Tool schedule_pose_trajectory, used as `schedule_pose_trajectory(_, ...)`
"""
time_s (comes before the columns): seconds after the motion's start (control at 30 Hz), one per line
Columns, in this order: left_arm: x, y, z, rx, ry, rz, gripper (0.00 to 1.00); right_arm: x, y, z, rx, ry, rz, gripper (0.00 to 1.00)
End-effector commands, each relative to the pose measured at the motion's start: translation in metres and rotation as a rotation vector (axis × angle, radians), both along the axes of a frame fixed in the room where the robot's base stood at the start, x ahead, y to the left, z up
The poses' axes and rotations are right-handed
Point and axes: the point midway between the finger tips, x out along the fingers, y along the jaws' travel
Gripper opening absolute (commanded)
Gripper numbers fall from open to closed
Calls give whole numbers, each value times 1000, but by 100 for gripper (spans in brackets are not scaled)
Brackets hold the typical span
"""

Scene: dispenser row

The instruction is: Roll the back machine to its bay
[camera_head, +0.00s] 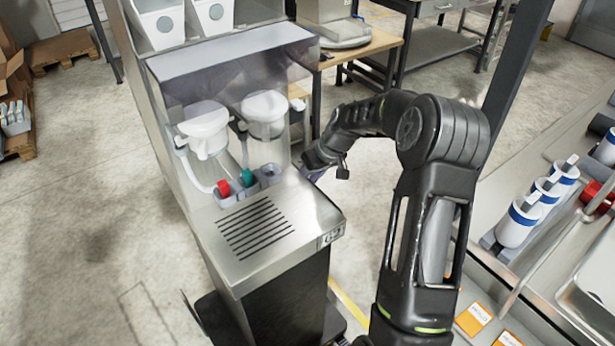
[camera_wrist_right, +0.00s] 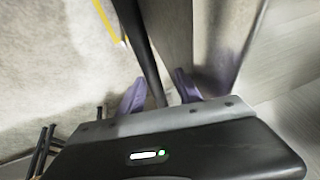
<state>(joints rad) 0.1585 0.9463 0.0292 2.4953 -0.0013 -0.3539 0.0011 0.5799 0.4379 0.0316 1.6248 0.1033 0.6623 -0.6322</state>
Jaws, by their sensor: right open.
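A tall steel dispensing machine (camera_head: 308,207) on a dark wheeled base stands left of centre in the head view. It has a clear hood, two white dispensers, red and teal knobs, a slotted tray and a small label. My right gripper (camera_head: 314,173) is at its right side, partly hidden by my wrist. In the right wrist view the purple fingers of my right gripper (camera_wrist_right: 160,88) are open, with a dark bar (camera_wrist_right: 141,45) running between them. Whether the fingers touch the bar cannot be told. My left gripper is not in view.
A wooden-topped table (camera_head: 385,42) with equipment stands behind the machine. A counter with white and blue bottles (camera_head: 517,225) is on the right. A pallet (camera_head: 63,50) and shelf boxes are at the far left. The floor left of the machine is clear.

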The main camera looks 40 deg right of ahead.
Motion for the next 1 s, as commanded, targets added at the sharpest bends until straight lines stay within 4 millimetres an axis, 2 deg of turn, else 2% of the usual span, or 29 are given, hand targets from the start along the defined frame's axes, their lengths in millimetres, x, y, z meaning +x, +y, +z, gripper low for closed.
schedule_pose_trajectory(0.27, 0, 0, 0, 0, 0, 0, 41, 1, 0, -1, -1, -1, -1, 41)
schedule_pose_trajectory(0.77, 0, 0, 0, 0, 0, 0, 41, 1, 3, -1, 5, 0, 3, 0)
schedule_pose_trajectory(1.0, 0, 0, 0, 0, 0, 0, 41, 1, 5, 0, 8, 1, 6, 0)
